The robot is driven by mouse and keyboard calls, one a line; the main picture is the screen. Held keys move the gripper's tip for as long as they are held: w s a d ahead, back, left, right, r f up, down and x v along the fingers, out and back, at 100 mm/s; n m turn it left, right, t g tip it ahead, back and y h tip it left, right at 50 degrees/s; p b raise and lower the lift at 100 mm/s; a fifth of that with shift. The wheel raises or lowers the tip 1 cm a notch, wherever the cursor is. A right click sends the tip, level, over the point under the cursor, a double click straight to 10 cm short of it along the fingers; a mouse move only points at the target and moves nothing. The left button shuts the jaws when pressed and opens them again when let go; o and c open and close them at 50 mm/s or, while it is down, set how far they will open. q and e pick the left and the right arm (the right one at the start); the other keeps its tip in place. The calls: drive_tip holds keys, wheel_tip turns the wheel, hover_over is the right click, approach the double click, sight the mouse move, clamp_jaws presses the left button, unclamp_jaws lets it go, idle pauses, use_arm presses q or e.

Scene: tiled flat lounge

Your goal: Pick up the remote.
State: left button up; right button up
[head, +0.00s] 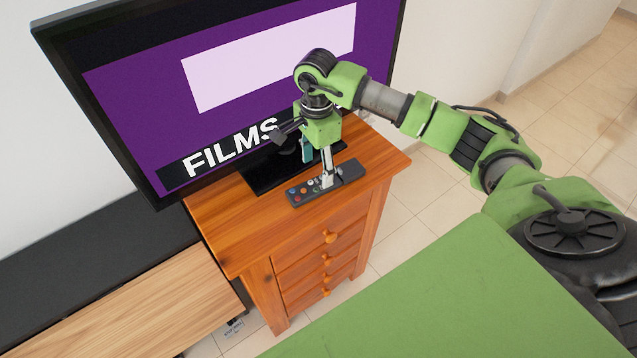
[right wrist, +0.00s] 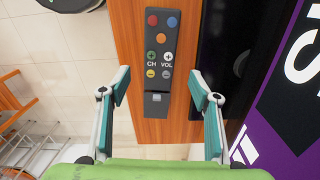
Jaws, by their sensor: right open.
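The remote (head: 304,191) is dark grey with coloured buttons and lies on top of the wooden drawer cabinet (head: 230,235), near its front edge. In the right wrist view the remote (right wrist: 160,62) lies lengthwise between the fingers, with its plain end nearest the gripper. My right gripper (head: 318,170) is above the remote, hiding part of it in the head view. In the right wrist view the gripper (right wrist: 160,92) is open, with one teal-padded finger on each side of the remote and nothing held. My left gripper is not in view.
A large television (head: 130,110) showing "FILMS" stands close behind the remote on a black base (head: 262,176). A low black-topped bench (head: 100,262) is at the left. Tiled floor (head: 400,225) lies beyond the cabinet's right side.

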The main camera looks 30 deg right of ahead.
sight(318, 184)
wheel_tip(318, 184, down, 6)
drive_tip(key=p, duration=0.2)
drive_tip(key=shift+s+d+r+p, duration=0.1)
drive_tip(key=shift+r+p, duration=0.15)
drive_tip(key=shift+p, duration=0.05)
drive_tip(key=shift+f, duration=0.3)
drive_tip(key=c, duration=1.3)
